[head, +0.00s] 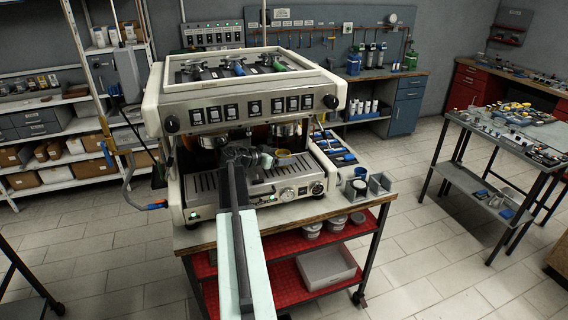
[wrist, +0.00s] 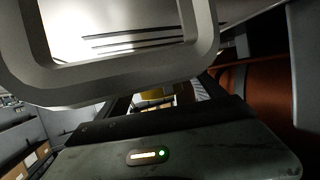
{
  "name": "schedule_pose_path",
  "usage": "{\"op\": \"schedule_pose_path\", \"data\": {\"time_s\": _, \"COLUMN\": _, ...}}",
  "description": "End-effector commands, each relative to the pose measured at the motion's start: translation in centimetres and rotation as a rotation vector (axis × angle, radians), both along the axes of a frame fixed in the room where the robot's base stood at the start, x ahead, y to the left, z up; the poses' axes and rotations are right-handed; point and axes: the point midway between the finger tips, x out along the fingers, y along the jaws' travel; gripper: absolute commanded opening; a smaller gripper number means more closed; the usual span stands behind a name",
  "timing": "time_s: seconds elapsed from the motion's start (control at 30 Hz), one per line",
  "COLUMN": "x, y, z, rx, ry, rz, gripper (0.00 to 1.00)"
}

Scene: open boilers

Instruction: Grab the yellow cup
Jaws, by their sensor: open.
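The espresso machine (head: 240,112) stands on a wooden-topped cart with red shelves (head: 300,283). Its front panel hangs low above my gripper. Small metal containers (head: 378,184) stand at the right of the cart top. A side table (head: 500,140) stands at the right, with clear floor between.

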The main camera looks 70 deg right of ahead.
Motion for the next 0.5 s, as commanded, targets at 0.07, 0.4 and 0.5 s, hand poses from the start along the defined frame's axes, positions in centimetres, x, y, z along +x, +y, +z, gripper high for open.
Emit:
{"op": "schedule_pose_path", "data": {"time_s": 0.07, "x": -0.43, "y": -0.81, "z": -0.53, "rx": 0.0, "ry": 0.001, "rz": -0.002, "gripper": 0.79}}
{"op": "schedule_pose_path", "data": {"time_s": 0.4, "x": -0.53, "y": -0.78, "z": -0.36, "rx": 0.0, "ry": 0.0, "rz": -0.001, "gripper": 0.37}}
{"op": "schedule_pose_path", "data": {"time_s": 0.5, "x": -0.54, "y": -0.78, "z": -0.36, "rx": 0.0, "ry": 0.001, "rz": -0.002, "gripper": 0.13}}
